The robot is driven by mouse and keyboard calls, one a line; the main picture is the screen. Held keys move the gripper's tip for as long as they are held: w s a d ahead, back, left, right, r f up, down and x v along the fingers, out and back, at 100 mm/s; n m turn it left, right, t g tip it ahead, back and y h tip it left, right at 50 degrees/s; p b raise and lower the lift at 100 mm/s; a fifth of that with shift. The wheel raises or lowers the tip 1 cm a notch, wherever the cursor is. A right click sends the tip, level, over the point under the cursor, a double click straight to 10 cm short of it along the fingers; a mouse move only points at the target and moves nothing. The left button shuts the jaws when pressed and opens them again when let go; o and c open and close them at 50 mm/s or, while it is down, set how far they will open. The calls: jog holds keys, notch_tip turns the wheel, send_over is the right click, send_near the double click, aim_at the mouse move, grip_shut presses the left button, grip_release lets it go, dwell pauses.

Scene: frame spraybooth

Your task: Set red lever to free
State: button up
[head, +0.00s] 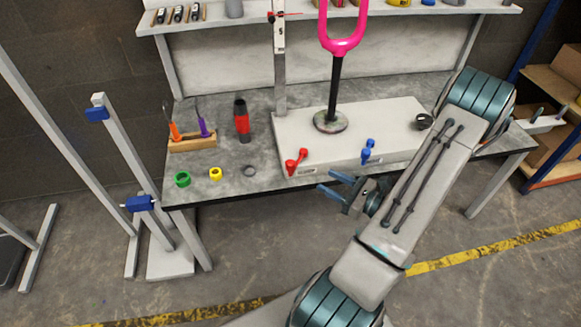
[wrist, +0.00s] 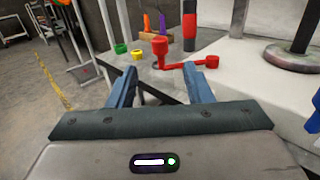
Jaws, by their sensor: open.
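The red lever (head: 296,162) sits on the front face of a pale box-like base (head: 330,160) on the workbench, at the base's left end. In the wrist view the red lever (wrist: 162,50) shows ahead of and between my fingertips, with a round knob and an arm running right. My gripper (head: 328,183) is open and empty, in front of the bench's front edge, right of and below the red lever. It also shows in the wrist view (wrist: 160,78), apart from the lever. A small label lies beside the lever, too small to read.
A blue lever (head: 368,150) is on the same base, to the right. Green (head: 183,179), yellow (head: 215,174) and grey rings lie on the bench's left front. A pink fork (head: 343,45) stands on the base. Blue-clamped stands are left of the bench.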

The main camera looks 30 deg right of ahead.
aim_at(291, 162)
jog(key=x, duration=1.3)
jog(key=shift+w+a, duration=0.2)
jog(key=shift+c, duration=0.4)
jog(key=shift+d, duration=0.1)
grip_shut()
